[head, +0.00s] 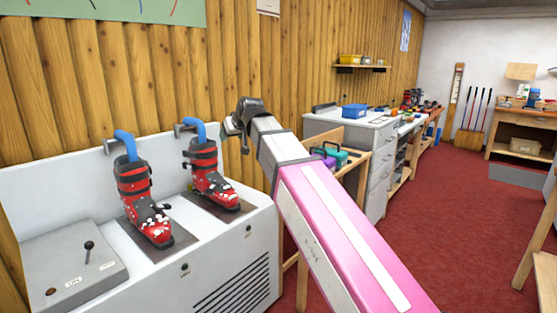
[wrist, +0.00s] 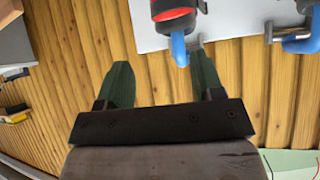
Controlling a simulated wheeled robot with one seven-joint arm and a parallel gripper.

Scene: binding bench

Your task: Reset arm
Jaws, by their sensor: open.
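My gripper (head: 237,127) is at the end of my raised arm in the head view, near the wood-panelled wall and to the right of the two ski boots. In the wrist view my gripper (wrist: 163,85) shows two dark green fingers spread apart with nothing between them. The left red boot (head: 146,200) and the right red boot (head: 210,176) stand on a white machine (head: 235,255), each with a blue hose in its top.
A grey control box with a lever (head: 68,262) sits at the machine's left. Behind my arm are a wooden stand with a teal case (head: 336,154) and a white drawer bench (head: 345,128). Red carpet (head: 440,215) is open at the right.

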